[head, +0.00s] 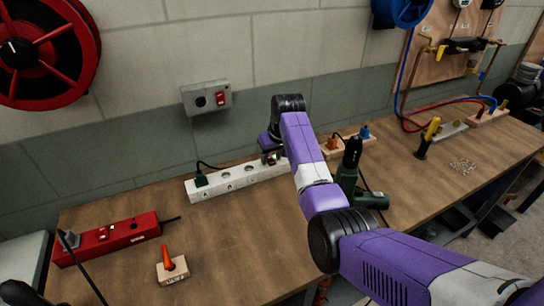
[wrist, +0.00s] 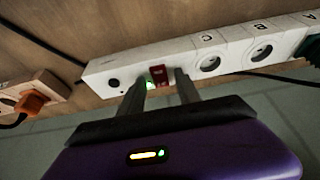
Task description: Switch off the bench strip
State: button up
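The bench strip is a long white power strip (head: 235,179) on the wooden bench against the wall. A dark green plug (head: 200,178) sits in its left end in the head view. In the wrist view the strip (wrist: 235,48) shows lettered sockets, a red switch (wrist: 160,74) and a lit green lamp (wrist: 150,85). My gripper (wrist: 162,78) is open, its two fingers apart with the red switch between their tips in the picture. I cannot tell whether a finger touches the strip. In the head view my gripper (head: 269,156) is over the strip's right part, partly hidden by my arm.
A red power strip (head: 112,238) and an orange-handled tool in a wooden block (head: 172,269) lie at the left. A green drill (head: 352,178) stands right of my arm. A wooden block with orange and blue plugs (head: 348,143) is behind it. A grey wall switch box (head: 207,97) hangs above.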

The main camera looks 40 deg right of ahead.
grip_shut()
jog(key=shift+w+d+r+g, duration=0.1)
jog(key=shift+w+g, duration=0.2)
jog(key=shift+g, duration=0.3)
jog(key=shift+w+g+y+b, duration=0.15)
jog(key=shift+g+y+b, duration=0.15)
jog(key=shift+b, duration=0.6)
jog(key=shift+g+b, duration=0.3)
jog(key=shift+b, duration=0.15)
